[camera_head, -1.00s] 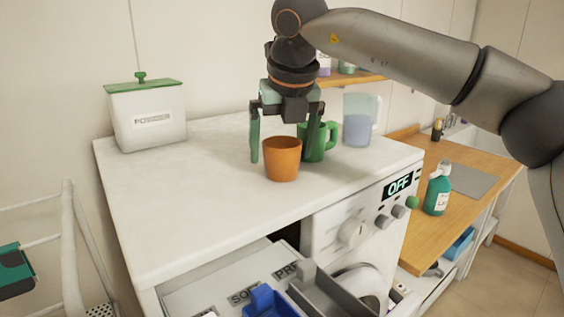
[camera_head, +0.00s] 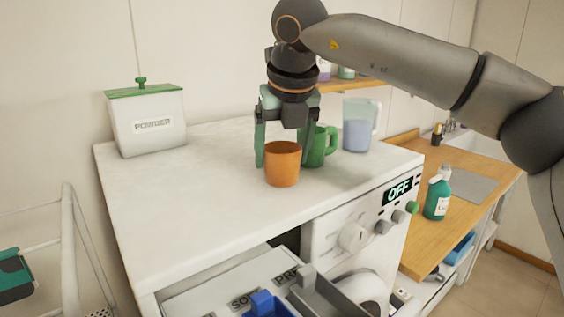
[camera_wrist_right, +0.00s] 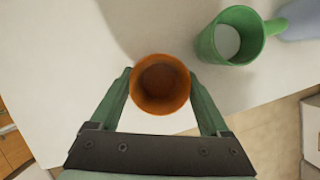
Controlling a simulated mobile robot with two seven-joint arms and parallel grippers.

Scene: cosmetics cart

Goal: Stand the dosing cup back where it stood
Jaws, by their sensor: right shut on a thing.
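The orange dosing cup (camera_head: 282,166) is upright on the white top of the washing machine (camera_head: 190,205), near its front edge. It appears to rest on the surface. My right gripper (camera_head: 281,158) reaches down over it from above, with one finger on each side, shut on the cup. In the right wrist view the cup (camera_wrist_right: 160,88) sits between the two green fingers (camera_wrist_right: 160,76), and its open mouth looks empty. My left gripper is not in view.
A green mug (camera_head: 317,150) stands close behind the cup to the right, with a clear jug (camera_head: 359,126) beyond it. A white powder box (camera_head: 148,124) is at the back left. Below, a drawer (camera_head: 215,288) is open. The left part of the top is clear.

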